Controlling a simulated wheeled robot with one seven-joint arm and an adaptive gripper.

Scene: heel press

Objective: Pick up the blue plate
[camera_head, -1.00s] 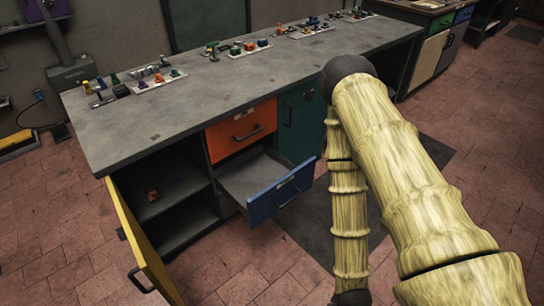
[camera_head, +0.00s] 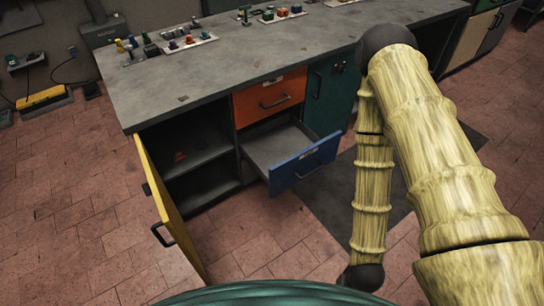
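I cannot make out a blue plate in the head view. The blue piece that shows clearly is the front of an open drawer (camera_head: 304,163), pulled out from the bench; the visible part of its grey inside looks empty. My pale yellow, ringed arm fills the right side and bends down to a dark joint near the bottom edge. My gripper is not in view, so its state is hidden.
The long grey bench (camera_head: 215,72) carries trays of small coloured parts (camera_head: 185,42) at its back. An orange drawer (camera_head: 270,96) and a green door (camera_head: 328,88) are shut. Tiled floor in front is clear.

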